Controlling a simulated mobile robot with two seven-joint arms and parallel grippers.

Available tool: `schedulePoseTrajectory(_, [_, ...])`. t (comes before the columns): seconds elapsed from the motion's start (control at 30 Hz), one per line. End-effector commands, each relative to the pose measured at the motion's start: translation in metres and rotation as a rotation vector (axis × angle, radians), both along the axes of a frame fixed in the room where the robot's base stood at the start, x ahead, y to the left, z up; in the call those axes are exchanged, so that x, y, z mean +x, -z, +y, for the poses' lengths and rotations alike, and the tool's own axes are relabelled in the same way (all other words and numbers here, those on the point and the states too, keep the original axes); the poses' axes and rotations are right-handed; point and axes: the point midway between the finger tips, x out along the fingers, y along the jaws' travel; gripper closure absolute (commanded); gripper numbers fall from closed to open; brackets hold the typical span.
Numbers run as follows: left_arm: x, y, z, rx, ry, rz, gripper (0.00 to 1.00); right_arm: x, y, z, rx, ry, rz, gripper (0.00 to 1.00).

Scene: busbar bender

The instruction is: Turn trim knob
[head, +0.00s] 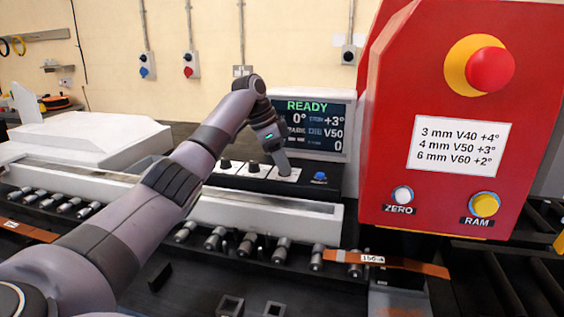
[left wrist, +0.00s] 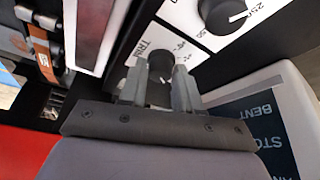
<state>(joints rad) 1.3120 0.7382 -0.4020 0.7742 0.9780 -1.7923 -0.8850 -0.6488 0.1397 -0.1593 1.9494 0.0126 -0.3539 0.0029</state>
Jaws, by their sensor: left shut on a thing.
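The trim knob (left wrist: 161,66) is a dark round knob on a white plate lettered "TRIM", seen in the left wrist view. My left gripper (left wrist: 160,88) has its two grey fingers on either side of this knob and is shut on it. In the head view my left gripper (head: 284,170) reaches down to the control panel (head: 260,180) and hides the knob. The display (head: 312,122) behind it reads READY, 0°, +3°, V50 and 0. My right gripper is not in view.
Another dial (left wrist: 222,14) sits beside the trim knob. A blue button (head: 320,177) is right of my gripper. A red control box (head: 455,120) with a settings label (head: 459,147) stands at the right.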

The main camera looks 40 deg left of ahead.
Motion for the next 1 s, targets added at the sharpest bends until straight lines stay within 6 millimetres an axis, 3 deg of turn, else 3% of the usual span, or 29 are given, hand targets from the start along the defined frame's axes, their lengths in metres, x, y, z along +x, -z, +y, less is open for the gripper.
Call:
schedulePoseTrajectory(0.3, [0.0004,0.0002,0.0001,0.000,0.107,0.002,0.98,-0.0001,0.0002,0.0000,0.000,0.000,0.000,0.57])
schedulePoseTrajectory(0.8, [0.0001,0.0011,0.0004,0.001,0.124,0.004,0.98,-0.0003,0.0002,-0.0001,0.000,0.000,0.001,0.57])
schedulePoseTrajectory(0.83, [0.0001,0.0011,0.0004,0.001,0.123,0.004,0.61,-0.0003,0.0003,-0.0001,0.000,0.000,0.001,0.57])
schedulePoseTrajectory(0.87, [0.0001,0.0011,0.0004,0.001,0.123,0.004,0.51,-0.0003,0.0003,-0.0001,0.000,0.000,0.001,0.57])
schedulePoseTrajectory(0.9, [0.0001,0.0010,0.0005,0.002,0.123,0.004,0.44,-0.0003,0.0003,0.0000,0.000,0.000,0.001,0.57])
schedulePoseTrajectory(1.0, [0.0002,0.0008,0.0005,0.001,0.123,0.003,0.44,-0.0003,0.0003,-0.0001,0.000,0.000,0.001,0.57])
